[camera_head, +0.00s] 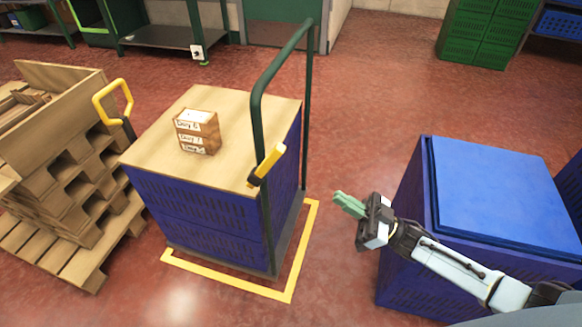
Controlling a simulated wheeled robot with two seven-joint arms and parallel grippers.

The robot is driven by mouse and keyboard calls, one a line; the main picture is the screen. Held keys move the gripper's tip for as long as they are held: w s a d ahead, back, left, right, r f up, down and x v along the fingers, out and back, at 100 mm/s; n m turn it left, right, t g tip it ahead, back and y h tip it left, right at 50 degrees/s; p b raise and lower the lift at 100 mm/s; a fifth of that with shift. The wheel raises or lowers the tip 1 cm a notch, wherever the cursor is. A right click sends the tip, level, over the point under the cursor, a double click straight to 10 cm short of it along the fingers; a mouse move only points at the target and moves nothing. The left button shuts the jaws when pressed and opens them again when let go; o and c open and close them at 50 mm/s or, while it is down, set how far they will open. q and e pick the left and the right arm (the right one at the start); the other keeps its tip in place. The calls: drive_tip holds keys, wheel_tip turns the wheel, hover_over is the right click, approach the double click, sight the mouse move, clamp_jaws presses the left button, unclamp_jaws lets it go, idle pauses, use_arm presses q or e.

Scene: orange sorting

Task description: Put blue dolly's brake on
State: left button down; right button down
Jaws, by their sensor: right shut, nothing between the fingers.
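The blue dolly is a cart with a dark green push handle (256,125) and stacked blue crates (205,210), with a wooden board (240,115) on top. A yellow lever (271,160) with a dark base is at the near post of the handle, angled up and to the right. I cannot tell from this view whether it is the brake. My right gripper (349,204), with green fingers, is shut and empty. It is to the right of the dolly, apart from the lever and the handle. The dolly's wheels are hidden. My left gripper is out of view.
Yellow tape (300,270) marks the floor around the dolly. Wooden pallets (85,215) and a yellow loop handle (100,96) are on the left. A lidded blue crate (500,190) stands under my right arm. Red floor is open behind.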

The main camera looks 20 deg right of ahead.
approach(264, 168)
wheel_tip(264, 168, up, 5)
drive_tip(key=w+a, duration=0.2)
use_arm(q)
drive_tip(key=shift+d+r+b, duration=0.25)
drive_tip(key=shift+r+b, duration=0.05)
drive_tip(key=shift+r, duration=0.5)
use_arm(e)
drive_tip(key=shift+w+a+r, duration=0.1)
drive_tip(key=shift+w+r, duration=0.2)
drive_tip(key=shift+w, duration=0.05)
